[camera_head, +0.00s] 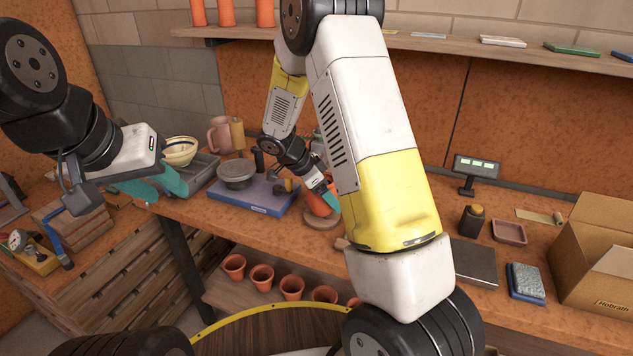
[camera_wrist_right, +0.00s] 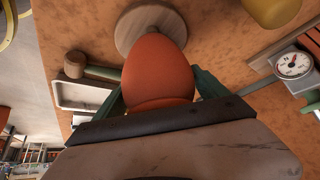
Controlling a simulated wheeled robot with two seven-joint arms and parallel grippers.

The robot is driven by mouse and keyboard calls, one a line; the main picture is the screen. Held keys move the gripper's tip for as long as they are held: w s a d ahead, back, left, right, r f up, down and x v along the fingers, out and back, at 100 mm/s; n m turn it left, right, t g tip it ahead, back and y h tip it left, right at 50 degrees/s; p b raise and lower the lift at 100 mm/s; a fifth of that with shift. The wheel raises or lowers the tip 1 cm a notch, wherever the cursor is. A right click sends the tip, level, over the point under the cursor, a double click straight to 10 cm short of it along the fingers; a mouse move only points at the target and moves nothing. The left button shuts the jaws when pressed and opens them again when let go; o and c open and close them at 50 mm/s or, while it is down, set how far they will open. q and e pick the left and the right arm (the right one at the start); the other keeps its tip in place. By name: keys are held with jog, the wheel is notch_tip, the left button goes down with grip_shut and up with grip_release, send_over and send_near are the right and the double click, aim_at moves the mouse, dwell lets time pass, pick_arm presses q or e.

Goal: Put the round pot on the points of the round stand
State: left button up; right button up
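The round pot (camera_head: 318,205) is orange terracotta. It is at my right gripper in the head view and fills the middle of the right wrist view (camera_wrist_right: 155,70). My right gripper (camera_wrist_right: 158,98) has its teal fingers against both sides of the pot. A round wooden disc (camera_head: 322,222), seemingly the round stand, is below the pot and partly hidden by it; it also shows in the wrist view (camera_wrist_right: 128,30). Its points cannot be made out, nor any gap under the pot. My left gripper (camera_head: 160,184) is open and empty at the left, near the bench edge.
A grey round vessel (camera_head: 237,170) stands on a blue base (camera_head: 228,195) left of the pot. A grey tray (camera_head: 203,170) and a cream bowl (camera_head: 180,150) are farther left. A cardboard box (camera_head: 600,250) is at the right. Several pots (camera_head: 262,277) stand on the lower shelf.

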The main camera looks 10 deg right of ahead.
jog(key=shift+o, duration=1.1)
jog(key=v, duration=0.7)
jog(key=shift+a+r, duration=0.1)
jog(key=shift+r, duration=0.1)
jog(key=s+r+n+t+y, duration=0.2)
jog(key=s+r+n+y, duration=0.2)
jog(key=s+r+n, duration=0.4)
jog(key=s+r+n+t+y, duration=0.3)
jog(key=s+r+n, duration=0.5)
jog(key=s, duration=0.8)
jog(key=shift+r+y, duration=0.8)
jog(key=shift+r, duration=0.15)
